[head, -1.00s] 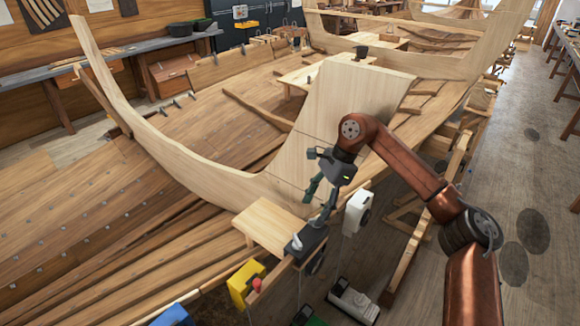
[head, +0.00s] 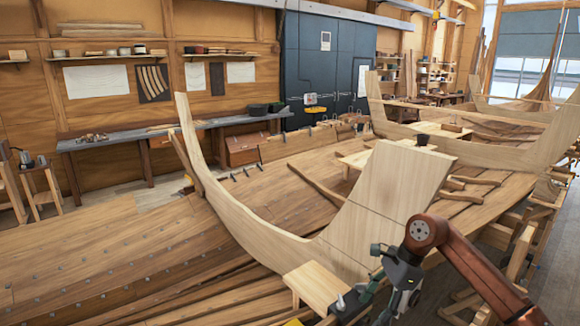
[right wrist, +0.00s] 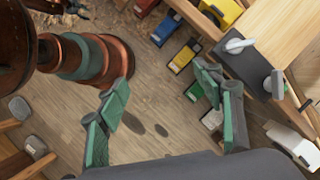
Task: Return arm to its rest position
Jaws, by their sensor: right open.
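My right arm (head: 470,262), copper-coloured with dark joints, comes in from the lower right in the head view. Its gripper (head: 371,285) hangs beside the near end of the hull, close to a small pale wooden board (head: 318,287). My left gripper is in neither view.
A dark block with a white lever (right wrist: 245,68) sits at the board's edge, near one finger in the wrist view. A yellow box (right wrist: 222,12) is beside it. A curved wooden frame (head: 240,225) stands across the hull (head: 120,255). Open floor (right wrist: 150,140) lies below the gripper.

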